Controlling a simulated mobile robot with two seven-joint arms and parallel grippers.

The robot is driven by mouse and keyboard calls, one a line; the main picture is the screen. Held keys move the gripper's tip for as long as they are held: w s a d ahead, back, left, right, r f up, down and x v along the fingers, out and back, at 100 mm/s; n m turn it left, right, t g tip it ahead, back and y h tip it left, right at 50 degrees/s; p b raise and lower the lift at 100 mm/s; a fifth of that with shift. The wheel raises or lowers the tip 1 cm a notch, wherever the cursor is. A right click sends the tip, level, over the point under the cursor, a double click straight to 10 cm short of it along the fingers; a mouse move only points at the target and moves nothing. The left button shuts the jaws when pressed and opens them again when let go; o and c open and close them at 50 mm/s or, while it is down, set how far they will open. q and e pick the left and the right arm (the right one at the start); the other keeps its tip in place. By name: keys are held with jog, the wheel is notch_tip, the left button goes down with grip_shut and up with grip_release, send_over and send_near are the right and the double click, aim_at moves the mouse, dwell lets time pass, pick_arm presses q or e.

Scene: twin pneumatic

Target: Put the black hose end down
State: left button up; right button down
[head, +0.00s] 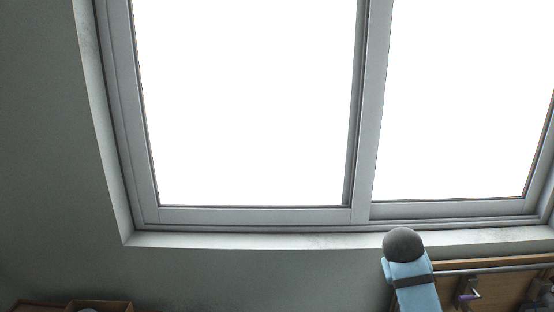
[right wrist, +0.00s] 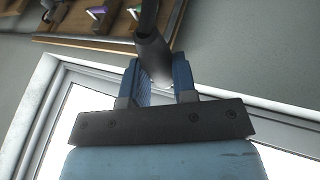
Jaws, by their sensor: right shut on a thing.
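My right gripper (right wrist: 162,78) shows in the right wrist view, with its two blue fingers shut on the black hose end (right wrist: 152,52). The hose end is a dark grey, rounded piece between the fingers. The dark hose (right wrist: 149,14) runs from it to the top edge of the picture. The hose end is held up in front of the wall and window. No surface shows touching it. The head view shows neither gripper and no hose. A blue part of my own arm rises at its bottom right.
A wooden tool rack (head: 505,264) is on the wall at the head view's lower right; the rack also shows in the right wrist view (right wrist: 105,46), with small coloured tools. A large window frame (head: 250,216) fills the head view. A brown box (head: 100,304) shows at bottom left.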

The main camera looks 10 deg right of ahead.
jog(key=a+n, duration=0.1)
jog(key=a, duration=1.1)
jog(key=shift+f, duration=0.2)
jog(key=shift+a+t, duration=0.1)
jog(key=shift+t, duration=0.2)
